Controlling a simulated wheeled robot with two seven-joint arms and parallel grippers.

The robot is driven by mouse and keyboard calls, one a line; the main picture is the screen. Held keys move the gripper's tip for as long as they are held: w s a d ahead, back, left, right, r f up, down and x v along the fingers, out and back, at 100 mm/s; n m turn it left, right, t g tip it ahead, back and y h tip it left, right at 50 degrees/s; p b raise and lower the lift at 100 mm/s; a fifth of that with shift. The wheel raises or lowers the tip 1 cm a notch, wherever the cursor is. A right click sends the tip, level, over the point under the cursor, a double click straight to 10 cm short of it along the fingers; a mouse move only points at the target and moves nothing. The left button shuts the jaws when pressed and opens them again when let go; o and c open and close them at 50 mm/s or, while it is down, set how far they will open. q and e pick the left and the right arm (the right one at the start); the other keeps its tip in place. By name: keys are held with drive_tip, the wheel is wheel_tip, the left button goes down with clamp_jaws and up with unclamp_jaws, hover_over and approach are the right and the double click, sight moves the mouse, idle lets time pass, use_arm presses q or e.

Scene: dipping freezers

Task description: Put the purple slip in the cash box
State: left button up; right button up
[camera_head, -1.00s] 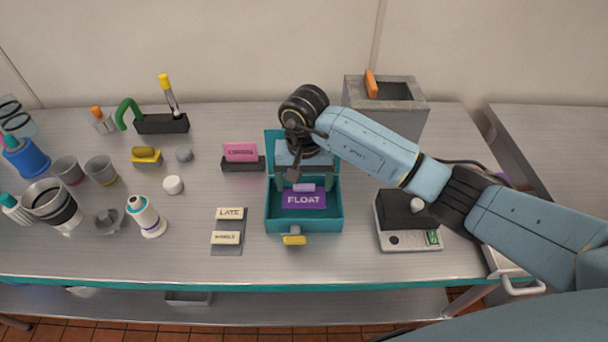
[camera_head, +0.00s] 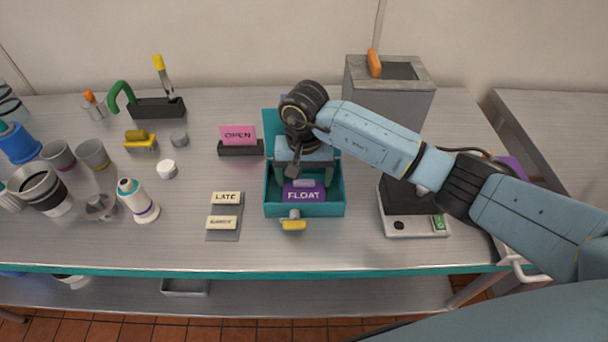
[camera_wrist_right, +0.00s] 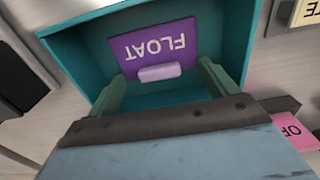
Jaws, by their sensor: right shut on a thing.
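The purple slip (camera_head: 304,195), lettered FLOAT with a lilac grip tab, is at the opening of the teal cash box (camera_head: 325,211). The box stands open on the counter with its lid raised at the back. My right gripper (camera_head: 304,178) reaches down into the box, shut on the slip. In the right wrist view the slip (camera_wrist_right: 153,45) shows between the fingers of the gripper (camera_wrist_right: 162,78), within the walls of the box (camera_wrist_right: 85,62). I cannot tell whether the slip touches the box floor. My left gripper is not in view.
A pink sign (camera_head: 239,135) in a black holder stands left of the box. A grey board with cream labels (camera_head: 223,235) lies at front left. A scale (camera_head: 415,225) and a grey bin (camera_head: 388,95) stand right. Cups and bottles crowd the far left.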

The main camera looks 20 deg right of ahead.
sight(304, 180)
drive_tip(key=shift+f+b, duration=0.3)
drive_tip(key=shift+f, duration=0.1)
drive_tip(key=o, duration=0.8)
drive_tip(key=shift+r, duration=0.15)
drive_tip(key=shift+r+p, duration=0.6)
drive_tip(key=shift+r, duration=0.8)
drive_tip(key=shift+r+p, duration=0.9)
drive_tip(key=shift+r, duration=1.15)
drive_tip(key=shift+f, duration=0.1)
